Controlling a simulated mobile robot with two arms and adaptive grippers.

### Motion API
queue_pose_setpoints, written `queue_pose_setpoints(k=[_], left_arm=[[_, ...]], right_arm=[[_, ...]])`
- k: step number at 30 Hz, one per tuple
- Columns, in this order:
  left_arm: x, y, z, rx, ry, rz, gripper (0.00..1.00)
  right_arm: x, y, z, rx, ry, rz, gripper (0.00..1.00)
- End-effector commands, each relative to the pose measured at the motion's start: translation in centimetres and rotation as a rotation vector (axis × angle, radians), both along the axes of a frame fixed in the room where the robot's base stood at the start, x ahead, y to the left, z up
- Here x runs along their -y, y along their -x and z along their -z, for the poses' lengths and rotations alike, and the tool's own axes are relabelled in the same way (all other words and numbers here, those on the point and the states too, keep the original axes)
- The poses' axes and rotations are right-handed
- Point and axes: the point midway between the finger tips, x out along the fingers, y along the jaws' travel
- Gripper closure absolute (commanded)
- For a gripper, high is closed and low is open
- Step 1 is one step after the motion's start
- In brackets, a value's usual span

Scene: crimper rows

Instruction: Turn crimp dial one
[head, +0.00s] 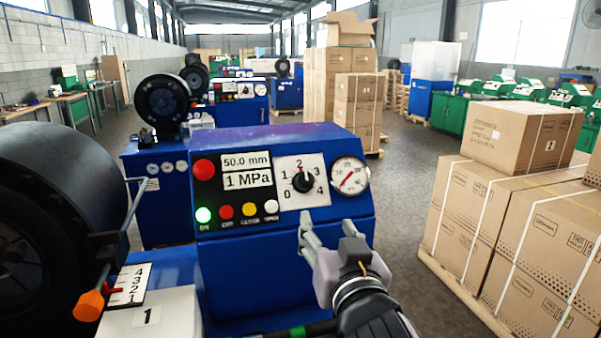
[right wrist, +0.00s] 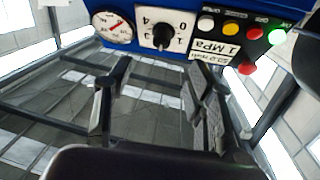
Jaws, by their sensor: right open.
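Crimp dial one is a black knob (head: 302,182) on a white plate numbered 0 to 4. It sits on the sloped panel of the nearest blue crimper (head: 285,250); the card marked 1 (head: 148,317) lies at lower left. The knob's mark seems to point near 2. My right gripper (head: 328,230) is below and in front of the panel, open and empty, apart from the knob. In the right wrist view the picture is upside down; the knob (right wrist: 163,36) shows beyond the open fingers (right wrist: 158,82). My left gripper is not in view.
A pressure gauge (head: 349,176) sits right of the dial. A red button (head: 204,169), displays reading 50.0 mm and 1 MPa (head: 247,181) and small lights lie left of it. A black crimping head (head: 60,220) fills the left. Strapped cartons (head: 520,230) stand at right, with open floor between.

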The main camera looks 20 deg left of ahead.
Motion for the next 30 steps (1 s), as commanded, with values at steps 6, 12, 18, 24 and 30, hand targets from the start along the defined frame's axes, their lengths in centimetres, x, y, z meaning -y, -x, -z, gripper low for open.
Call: queue_pose_setpoints(k=[6,12,18,24,30], left_arm=[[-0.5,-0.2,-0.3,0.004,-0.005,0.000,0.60],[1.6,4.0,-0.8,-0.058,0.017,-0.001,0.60],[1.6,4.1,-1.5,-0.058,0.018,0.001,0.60],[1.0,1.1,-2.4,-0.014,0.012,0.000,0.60],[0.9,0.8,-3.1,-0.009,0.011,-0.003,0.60]], right_arm=[[-1.0,-0.8,-0.9,0.019,-0.001,-0.007,0.50],[-2.5,-3.8,-0.9,0.017,0.000,-0.006,0.50],[-4.1,-7.1,-0.8,0.017,0.001,-0.006,0.50],[-5.7,-10.1,-0.8,0.018,0.000,-0.006,0.50],[-7.1,-12.8,-0.7,0.017,0.000,-0.006,0.50]])
